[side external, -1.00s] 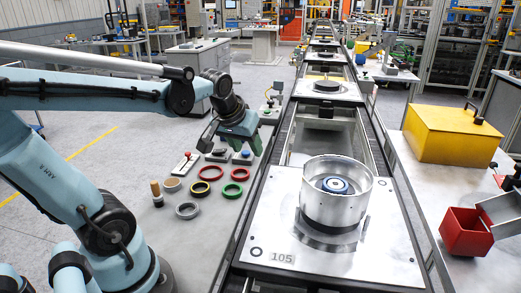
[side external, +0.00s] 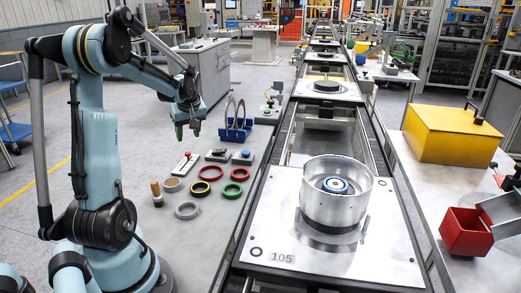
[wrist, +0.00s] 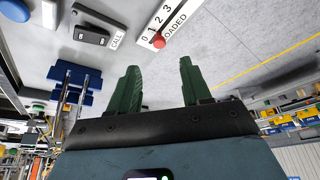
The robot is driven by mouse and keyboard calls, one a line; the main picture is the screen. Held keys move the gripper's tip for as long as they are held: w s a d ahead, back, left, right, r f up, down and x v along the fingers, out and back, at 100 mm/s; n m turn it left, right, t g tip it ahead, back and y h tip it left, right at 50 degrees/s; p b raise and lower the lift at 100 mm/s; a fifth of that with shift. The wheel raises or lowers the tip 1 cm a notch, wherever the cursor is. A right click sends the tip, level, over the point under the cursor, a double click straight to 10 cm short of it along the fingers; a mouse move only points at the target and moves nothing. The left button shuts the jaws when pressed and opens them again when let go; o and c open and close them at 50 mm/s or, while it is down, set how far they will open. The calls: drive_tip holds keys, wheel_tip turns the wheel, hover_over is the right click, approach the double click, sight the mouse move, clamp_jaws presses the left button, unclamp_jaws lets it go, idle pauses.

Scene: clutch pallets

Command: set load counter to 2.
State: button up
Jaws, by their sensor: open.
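The load counter (side external: 184,164) is a white plate with a red knob on the table, left of two small grey boxes. In the wrist view the counter (wrist: 168,17) shows the numbers 0 to 3 and the word LOADED. My gripper (side external: 187,134) hangs above the table, behind the counter in the side view, with nothing held. In the wrist view my gripper (wrist: 160,75) has its two green fingers apart, and the counter lies beyond the fingertips, not touched.
A CALL switch box (wrist: 93,25) and a blue-button box (side external: 243,157) stand beside the counter. A blue rack (side external: 236,131) with upright rings is behind. Coloured rings (side external: 200,188) lie in front. The conveyor pallet (side external: 285,235) carries a metal drum.

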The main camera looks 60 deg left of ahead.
sight(188, 153)
drive_tip(key=x, duration=0.8)
drive_tip(key=shift+f, duration=0.3)
drive_tip(key=shift+c, duration=0.4)
clamp_jaws()
